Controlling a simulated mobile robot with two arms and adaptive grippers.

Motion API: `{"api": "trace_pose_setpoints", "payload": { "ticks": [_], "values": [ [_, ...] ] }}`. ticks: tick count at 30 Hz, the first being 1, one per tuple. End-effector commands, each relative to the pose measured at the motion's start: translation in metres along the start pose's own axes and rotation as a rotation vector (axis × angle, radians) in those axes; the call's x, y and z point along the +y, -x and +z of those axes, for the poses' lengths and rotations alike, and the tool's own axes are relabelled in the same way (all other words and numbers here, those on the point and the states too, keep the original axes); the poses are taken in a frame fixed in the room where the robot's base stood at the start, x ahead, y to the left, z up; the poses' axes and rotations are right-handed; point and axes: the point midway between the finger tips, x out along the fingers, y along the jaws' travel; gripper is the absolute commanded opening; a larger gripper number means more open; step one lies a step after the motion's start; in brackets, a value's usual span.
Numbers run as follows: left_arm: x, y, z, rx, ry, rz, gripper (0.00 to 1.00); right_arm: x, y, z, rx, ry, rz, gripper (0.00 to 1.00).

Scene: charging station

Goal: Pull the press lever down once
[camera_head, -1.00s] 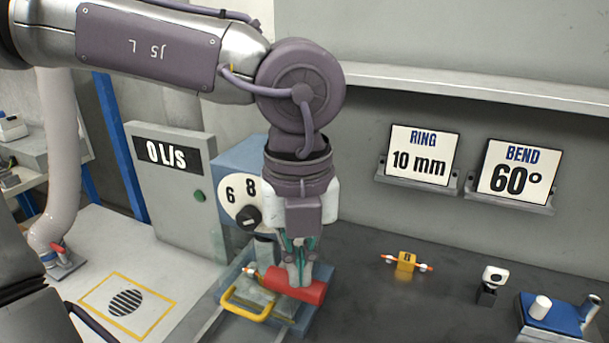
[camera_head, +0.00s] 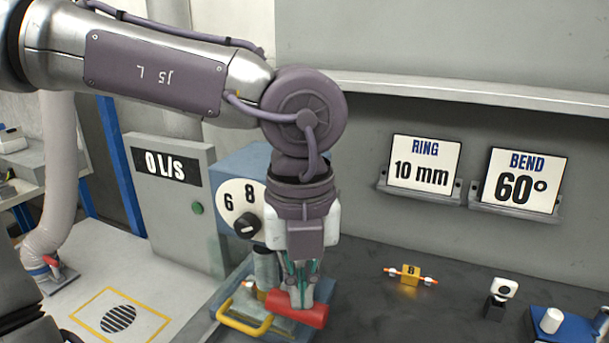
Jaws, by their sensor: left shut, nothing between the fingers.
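The press (camera_head: 264,263) stands left of centre, with a blue upper body and a round dial marked 6 and 8. Its lever appears to end in a thick red grip (camera_head: 311,317), low in front of the press. My left gripper (camera_head: 301,300) points down, with its fingertips at the red grip and seemingly touching its top. Its fingers are close together and hold nothing. The gripper hides part of the press and the lever's connection to it. My right gripper is out of view.
A yellow handle (camera_head: 243,325) sits at the press's base, left of the red grip. An orange part marked 8 (camera_head: 410,273) lies on the dark bench to the right. A small black-and-white device (camera_head: 498,298) stands farther right. The bench between is clear.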

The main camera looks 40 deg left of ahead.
Motion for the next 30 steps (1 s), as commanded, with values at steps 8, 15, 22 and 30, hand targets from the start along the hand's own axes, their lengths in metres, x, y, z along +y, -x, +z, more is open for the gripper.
{"api": "trace_pose_setpoints", "payload": {
  "ticks": [8,15,22,30],
  "values": [
    [0.000,-0.007,0.001,0.000,0.000,0.001,0.00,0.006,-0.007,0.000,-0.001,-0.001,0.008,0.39],
    [0.000,-0.004,0.001,0.000,0.000,0.000,0.00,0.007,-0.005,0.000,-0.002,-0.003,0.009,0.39],
    [0.001,0.012,-0.001,-0.001,0.000,-0.001,0.00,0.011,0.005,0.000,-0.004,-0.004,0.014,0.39],
    [0.002,0.021,-0.004,0.001,0.000,0.001,0.00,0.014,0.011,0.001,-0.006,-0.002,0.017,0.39]
  ]
}}
